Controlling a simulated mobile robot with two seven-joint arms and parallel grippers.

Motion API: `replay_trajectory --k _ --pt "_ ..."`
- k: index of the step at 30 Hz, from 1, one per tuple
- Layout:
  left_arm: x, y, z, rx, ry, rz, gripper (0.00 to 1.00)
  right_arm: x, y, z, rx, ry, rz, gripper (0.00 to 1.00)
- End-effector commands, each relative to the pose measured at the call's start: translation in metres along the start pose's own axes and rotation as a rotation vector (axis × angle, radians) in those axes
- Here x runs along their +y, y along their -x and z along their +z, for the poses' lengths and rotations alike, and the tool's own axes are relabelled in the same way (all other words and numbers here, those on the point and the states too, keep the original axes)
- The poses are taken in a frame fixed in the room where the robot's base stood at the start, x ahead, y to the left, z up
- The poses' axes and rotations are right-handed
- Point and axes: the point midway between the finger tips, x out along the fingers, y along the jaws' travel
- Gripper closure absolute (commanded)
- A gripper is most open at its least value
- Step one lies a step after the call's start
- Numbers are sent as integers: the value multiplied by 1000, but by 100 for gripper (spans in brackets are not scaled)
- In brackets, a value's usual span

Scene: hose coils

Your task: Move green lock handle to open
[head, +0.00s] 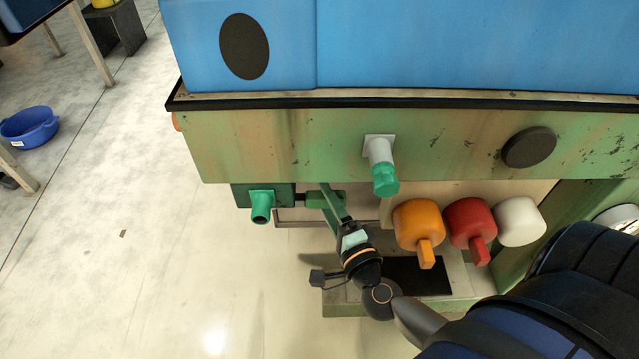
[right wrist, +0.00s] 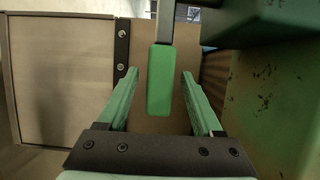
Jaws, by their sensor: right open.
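The green lock handle (head: 313,198) sticks out to the right of a dark green lock box (head: 265,188) below the bench edge. In the right wrist view the handle (right wrist: 160,80) is a bright green bar on a grey stem, lying between my fingers with a gap on both sides. My right gripper (head: 333,200) reaches up to the handle from below, its green fingers partly covering it in the head view. The right gripper (right wrist: 160,73) is open, one finger on each side of the handle. My left gripper is not in view.
A green-tipped pipe (head: 384,176) hangs just right of my gripper. Orange (head: 418,220), red (head: 470,221) and white (head: 520,220) knobs sit further right. A green nozzle (head: 261,206) projects from the lock box. Floor on the left is clear up to a blue tub (head: 30,127).

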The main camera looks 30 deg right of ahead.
Motion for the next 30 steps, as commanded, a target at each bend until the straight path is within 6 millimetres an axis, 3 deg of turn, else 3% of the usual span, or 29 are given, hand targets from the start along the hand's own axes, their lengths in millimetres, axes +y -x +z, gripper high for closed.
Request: replay_trajectory --k 3,9,20,30 --pt "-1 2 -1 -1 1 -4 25 -2 -19 0 2 1 -3 32" --pt "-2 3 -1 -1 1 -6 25 0 -36 0 0 1 -1 32" --pt "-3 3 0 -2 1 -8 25 0 -40 0 0 2 0 32" --pt "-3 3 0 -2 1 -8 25 0 -40 0 0 1 0 70"
